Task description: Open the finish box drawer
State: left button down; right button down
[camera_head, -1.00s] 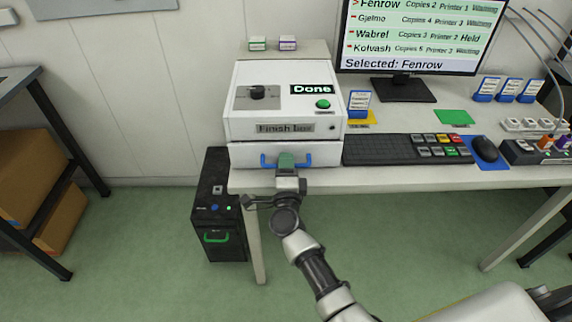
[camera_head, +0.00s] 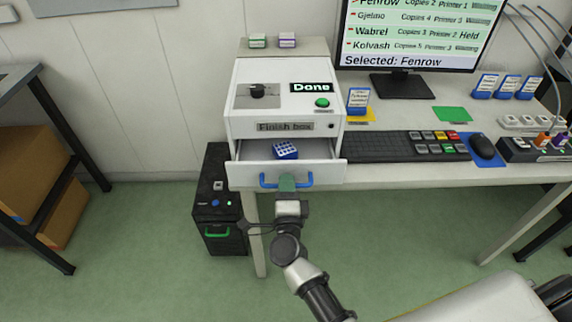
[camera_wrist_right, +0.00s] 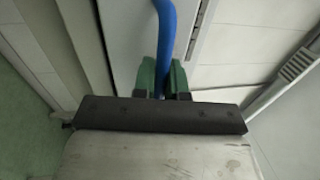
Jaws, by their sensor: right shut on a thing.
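The white finish box (camera_head: 245,108) stands on the desk, with its name label on the front. Its drawer (camera_head: 242,178) is pulled out toward me and a blue-and-white item (camera_head: 285,150) lies inside. The blue drawer handle (camera_head: 304,180) is on the drawer front. My right gripper (camera_head: 288,184) is shut on the handle. In the right wrist view the green fingers (camera_wrist_right: 163,80) sit on both sides of the blue handle bar (camera_wrist_right: 166,30). My left gripper is not in view.
A black cabinet (camera_head: 214,200) with a green handle stands below, left of the drawer. The keyboard (camera_head: 385,147), mouse (camera_head: 483,148) and monitor (camera_head: 420,35) are right of the box. A shelf with cardboard boxes (camera_head: 35,180) is at the left. Green floor is free in front.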

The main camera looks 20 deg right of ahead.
jog(key=r+p+v, duration=0.1)
jog(key=r+v, duration=0.1)
jog(key=v, duration=1)
jog(key=shift+s, duration=0.2)
jog(key=shift+r, duration=0.1)
jog(key=c, duration=1.2)
grip_release()
jog(key=shift+b+v, duration=0.8)
jog(key=shift+v, duration=4.6)
